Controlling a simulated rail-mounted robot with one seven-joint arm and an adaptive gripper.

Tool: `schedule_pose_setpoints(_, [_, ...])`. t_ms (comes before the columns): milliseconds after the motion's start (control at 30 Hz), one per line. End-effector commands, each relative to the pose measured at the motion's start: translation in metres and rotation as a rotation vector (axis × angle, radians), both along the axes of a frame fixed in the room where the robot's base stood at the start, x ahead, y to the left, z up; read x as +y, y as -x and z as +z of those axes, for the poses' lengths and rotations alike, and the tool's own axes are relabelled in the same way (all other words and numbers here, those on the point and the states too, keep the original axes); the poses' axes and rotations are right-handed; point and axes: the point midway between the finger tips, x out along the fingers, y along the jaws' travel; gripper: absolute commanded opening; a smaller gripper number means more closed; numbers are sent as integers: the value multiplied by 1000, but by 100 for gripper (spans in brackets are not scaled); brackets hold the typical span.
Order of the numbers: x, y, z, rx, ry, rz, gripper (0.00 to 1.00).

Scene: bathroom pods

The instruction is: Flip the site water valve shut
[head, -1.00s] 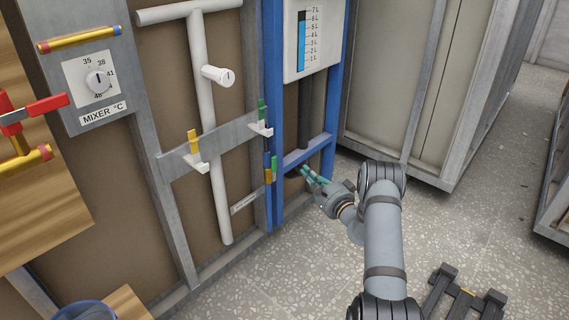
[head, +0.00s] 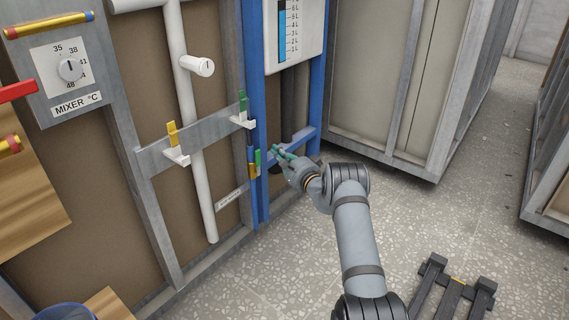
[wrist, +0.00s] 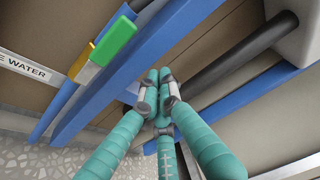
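A green handle (head: 258,160) stands by the blue post, with yellow and blue parts beside it. In the wrist view this green handle (wrist: 113,42) has a white lower end and a yellow piece behind it. A label (wrist: 25,65) beside it reads "...E WATER", its start cut off; this looks like the site water valve. My gripper (head: 279,151) is just right of the handle and apart from it, in front of the blue frame. Its teal fingers (wrist: 159,78) are drawn together at the tips, with nothing seen between them.
A blue crossbar (wrist: 245,90) and a dark pipe (wrist: 235,52) lie close to the fingers. Yellow (head: 172,134) and green (head: 242,101) levers sit higher on a grey rail. A mixer dial (head: 69,68) is upper left. Speckled floor (head: 260,265) is open below.

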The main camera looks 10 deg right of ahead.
Motion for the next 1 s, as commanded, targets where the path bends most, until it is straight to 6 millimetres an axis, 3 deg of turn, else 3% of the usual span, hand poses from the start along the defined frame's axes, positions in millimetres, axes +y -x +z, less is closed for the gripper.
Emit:
schedule_pose_setpoints(67, [6,-6,-2,-1,0,2,0])
schedule_pose_setpoints(500, [32,18,0,0,-1,1,0])
schedule_pose_setpoints(1000, [30,19,0,-4,6,-5,0])
